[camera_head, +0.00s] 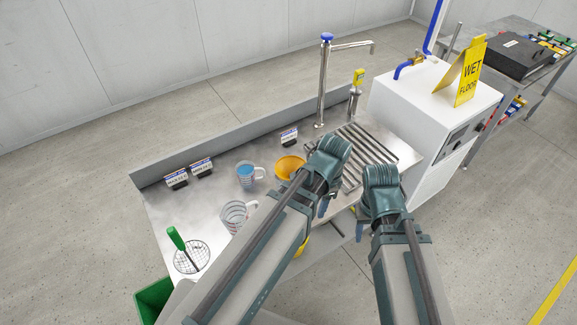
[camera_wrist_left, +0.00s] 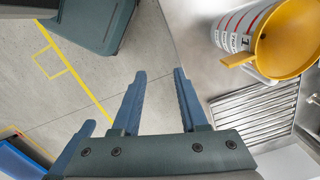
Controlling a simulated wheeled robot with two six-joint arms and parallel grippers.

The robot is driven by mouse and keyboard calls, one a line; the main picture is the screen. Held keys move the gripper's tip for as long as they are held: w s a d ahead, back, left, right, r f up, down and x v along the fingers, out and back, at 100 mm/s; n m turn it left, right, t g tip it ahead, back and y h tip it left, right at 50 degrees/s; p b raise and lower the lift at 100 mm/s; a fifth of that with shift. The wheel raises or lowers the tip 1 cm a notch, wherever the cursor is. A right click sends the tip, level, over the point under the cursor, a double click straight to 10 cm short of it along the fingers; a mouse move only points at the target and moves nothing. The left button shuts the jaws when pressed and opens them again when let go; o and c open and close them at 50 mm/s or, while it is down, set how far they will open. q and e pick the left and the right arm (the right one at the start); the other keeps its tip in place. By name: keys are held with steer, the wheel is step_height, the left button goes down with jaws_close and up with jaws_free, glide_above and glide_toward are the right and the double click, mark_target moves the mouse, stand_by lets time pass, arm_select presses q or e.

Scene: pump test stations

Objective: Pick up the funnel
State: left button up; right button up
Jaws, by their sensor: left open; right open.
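The orange-yellow funnel (camera_head: 289,166) is on the steel bench, left of the ribbed drain area. The left arm partly covers it in the head view. In the left wrist view the funnel (camera_wrist_left: 290,38) shows at upper right with a handle pointing left, overlapping a white marked container (camera_wrist_left: 232,30). I cannot tell whether it rests in that container. My left gripper (camera_head: 325,207) is open and empty, to the right of the funnel and apart from it. The wrist view shows its spread fingers (camera_wrist_left: 158,72). My right gripper (camera_head: 361,230) is open, further right beyond the bench's front edge.
A green-handled tool (camera_head: 176,238) is at the bench's left end. A tall tap (camera_head: 322,85) stands behind. A white cabinet (camera_head: 425,110) bears a wet-floor sign (camera_head: 470,70).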

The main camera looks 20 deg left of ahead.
arm_select(q)
steer(key=w+a+r+m+p, duration=0.9)
steer(key=r+m, duration=0.2)
steer(key=m, duration=0.4)
arm_select(e)
step_height(320, 180, up, 11)
arm_select(q)
step_height(320, 180, down, 9)
steer(key=b, duration=0.8)
steer(key=shift+d+h, duration=0.25)
steer(key=shift+h, duration=0.15)
arm_select(e)
step_height(320, 180, down, 9)
steer(key=shift+r, duration=0.15)
arm_select(q)
steer(key=shift+b, duration=0.3)
steer(key=f+b, duration=0.5)
steer(key=shift+w+d, duration=0.2)
steer(key=shift+d, duration=0.05)
arm_select(e)
step_height(320, 180, down, 5)
steer(key=shift+f, duration=0.15)
arm_select(q)
jaws_close()
